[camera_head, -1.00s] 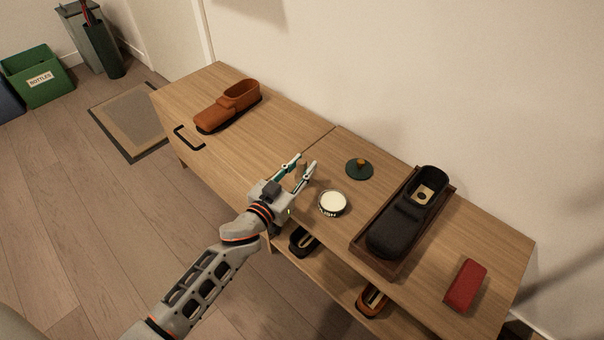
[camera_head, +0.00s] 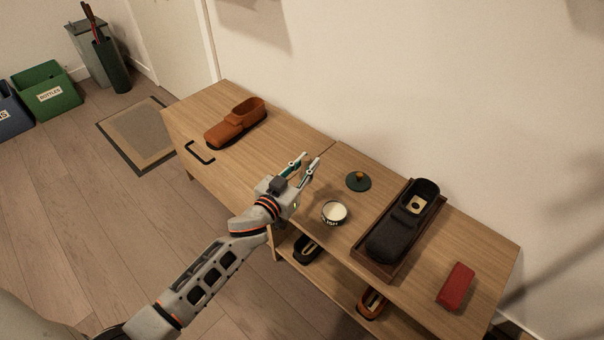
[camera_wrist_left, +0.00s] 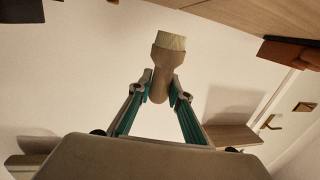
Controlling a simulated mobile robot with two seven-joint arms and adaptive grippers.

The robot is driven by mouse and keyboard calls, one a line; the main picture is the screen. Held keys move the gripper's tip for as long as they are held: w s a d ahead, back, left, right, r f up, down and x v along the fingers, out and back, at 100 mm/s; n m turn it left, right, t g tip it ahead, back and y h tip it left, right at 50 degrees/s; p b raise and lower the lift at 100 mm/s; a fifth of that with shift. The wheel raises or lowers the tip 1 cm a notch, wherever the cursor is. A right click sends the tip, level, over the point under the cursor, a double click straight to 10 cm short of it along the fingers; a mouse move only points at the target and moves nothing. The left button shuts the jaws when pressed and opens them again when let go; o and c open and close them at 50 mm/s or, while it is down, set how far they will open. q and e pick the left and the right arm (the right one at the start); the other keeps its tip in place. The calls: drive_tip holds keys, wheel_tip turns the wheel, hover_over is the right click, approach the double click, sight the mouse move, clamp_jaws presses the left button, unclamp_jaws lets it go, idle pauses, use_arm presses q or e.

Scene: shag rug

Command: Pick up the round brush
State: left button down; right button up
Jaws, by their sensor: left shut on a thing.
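The round brush (camera_wrist_left: 167,65) has a brown wooden handle and a block of pale bristles at its far end. In the left wrist view my left gripper (camera_wrist_left: 162,87) is shut on the handle, one fingertip on each side. The bristles point away from the gripper. In the head view my left gripper (camera_head: 308,165) is over the middle of the wooden cabinet top (camera_head: 300,130), left of the tin. The brush is small and mostly hidden between the fingers there. My right gripper is not in view.
An open round tin (camera_head: 334,213), a green lid with a knob (camera_head: 358,182), a dark shoe (camera_head: 391,240) in a brown tray (camera_head: 372,268) and a red block (camera_head: 456,286) stand on the right. A brown shoe (camera_head: 228,132) stands on the left. Bare wood lies between.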

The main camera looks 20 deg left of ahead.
use_arm(q)
wheel_tip(320, 180, up, 12)
drive_tip(key=p, duration=0.5)
drive_tip(key=shift+w, duration=0.1)
drive_tip(key=shift+r+p, duration=0.4)
drive_tip(key=shift+r, duration=0.2)
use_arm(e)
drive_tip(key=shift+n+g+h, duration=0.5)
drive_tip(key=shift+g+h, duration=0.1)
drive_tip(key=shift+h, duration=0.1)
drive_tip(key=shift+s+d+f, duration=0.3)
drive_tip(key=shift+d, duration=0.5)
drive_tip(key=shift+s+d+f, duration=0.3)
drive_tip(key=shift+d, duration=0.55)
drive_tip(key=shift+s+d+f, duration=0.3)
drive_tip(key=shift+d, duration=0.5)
use_arm(q)
drive_tip(key=shift+f, duration=0.1)
